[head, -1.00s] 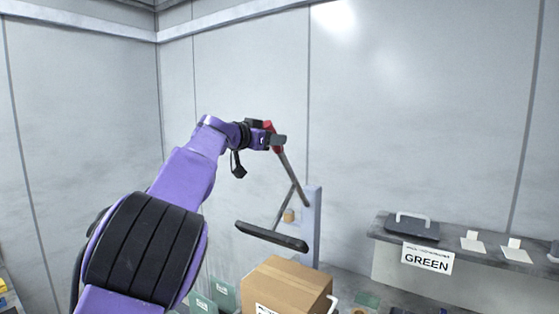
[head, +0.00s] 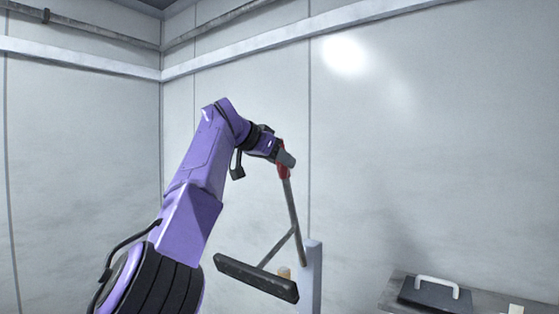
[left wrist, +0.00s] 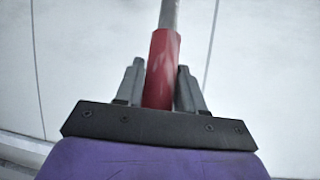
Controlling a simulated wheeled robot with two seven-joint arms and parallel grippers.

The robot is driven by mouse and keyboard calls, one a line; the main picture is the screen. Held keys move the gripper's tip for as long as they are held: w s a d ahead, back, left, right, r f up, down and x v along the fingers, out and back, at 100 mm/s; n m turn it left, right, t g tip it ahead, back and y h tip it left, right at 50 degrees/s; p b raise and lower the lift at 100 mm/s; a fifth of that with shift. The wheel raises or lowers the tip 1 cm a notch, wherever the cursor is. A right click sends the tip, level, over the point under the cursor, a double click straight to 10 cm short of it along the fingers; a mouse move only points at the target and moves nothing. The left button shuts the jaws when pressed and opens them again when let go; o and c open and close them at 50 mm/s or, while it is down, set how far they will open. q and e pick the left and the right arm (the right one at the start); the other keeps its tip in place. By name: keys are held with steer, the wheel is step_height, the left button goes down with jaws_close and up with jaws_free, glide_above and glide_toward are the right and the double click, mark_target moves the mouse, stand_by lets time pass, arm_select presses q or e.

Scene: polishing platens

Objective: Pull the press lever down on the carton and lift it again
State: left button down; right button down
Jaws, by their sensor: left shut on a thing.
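The press lever is a grey rod (head: 293,205) with a red grip (head: 284,171). It stands steeply upward from the pale post (head: 312,275) of the press. My left gripper (head: 286,157) is shut on the red grip near the lever's top. In the left wrist view the red grip (left wrist: 162,70) sits between the two grey fingers. The dark press bar (head: 256,278) hangs from a thin link at the lower middle of the head view. My right gripper is not in view.
A grey shelf (head: 480,303) at the lower right carries a dark case with a pale handle (head: 435,292). A small tan piece (head: 284,272) shows beside the post. Plain grey wall panels stand behind, and the space around the lever is clear.

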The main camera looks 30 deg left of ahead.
arm_select(q)
steer(key=shift+r, duration=0.2)
steer(key=c, duration=1.1)
jaws_free()
steer(key=o, duration=0.3)
steer(key=shift+w+f, duration=0.15)
steer(key=shift+w, duration=0.2)
steer(key=b+v, duration=0.1)
steer(key=v, duration=0.9)
steer(key=shift+s, duration=0.25)
steer(key=shift+s+a, duration=0.1)
